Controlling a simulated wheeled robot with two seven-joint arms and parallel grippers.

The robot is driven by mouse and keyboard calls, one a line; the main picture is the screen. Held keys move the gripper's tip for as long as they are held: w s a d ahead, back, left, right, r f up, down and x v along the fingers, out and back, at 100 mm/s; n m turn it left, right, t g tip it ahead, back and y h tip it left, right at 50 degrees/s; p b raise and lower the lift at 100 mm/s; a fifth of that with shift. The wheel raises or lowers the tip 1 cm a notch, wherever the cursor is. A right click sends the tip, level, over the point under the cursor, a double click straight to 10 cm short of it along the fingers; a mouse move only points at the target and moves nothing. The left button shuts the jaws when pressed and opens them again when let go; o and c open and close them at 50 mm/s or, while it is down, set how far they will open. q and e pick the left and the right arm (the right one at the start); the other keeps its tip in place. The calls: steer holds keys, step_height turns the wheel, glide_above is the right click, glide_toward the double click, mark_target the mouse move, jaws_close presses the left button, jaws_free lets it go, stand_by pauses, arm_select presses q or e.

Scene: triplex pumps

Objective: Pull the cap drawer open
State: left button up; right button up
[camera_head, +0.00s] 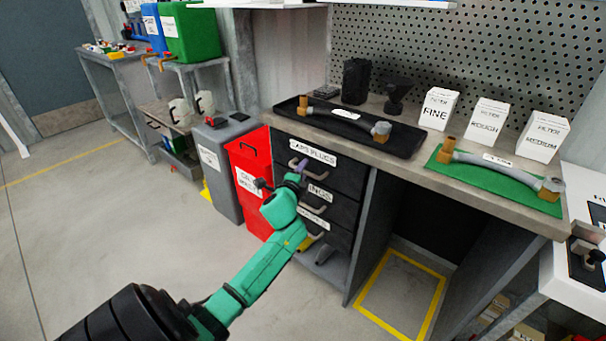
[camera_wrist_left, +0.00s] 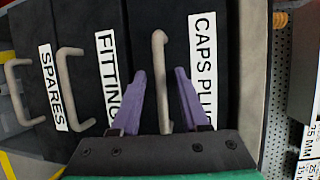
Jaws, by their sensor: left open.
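The cap drawer (camera_head: 345,176), labelled CAPS PLUGS, is the top one of a dark drawer stack under the workbench. It looks shut. Its pale bar handle (camera_wrist_left: 159,50) shows in the left wrist view. My left gripper (camera_head: 300,168) is at this handle in the head view and hides part of it. In the left wrist view my gripper (camera_wrist_left: 160,74) has its two purple fingers apart, one on each side of the handle, with gaps visible. My right gripper is not in view.
Below are the FITTINGS drawer (camera_wrist_left: 92,15) and the SPARES drawer (camera_wrist_left: 35,28) with similar handles. A red bin (camera_head: 262,150) and a grey bin (camera_head: 218,160) stand left of the stack. A black tray (camera_head: 325,121) lies on the bench above. Open floor lies in front.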

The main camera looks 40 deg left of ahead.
arm_select(q)
jaws_close()
stand_by(1.4)
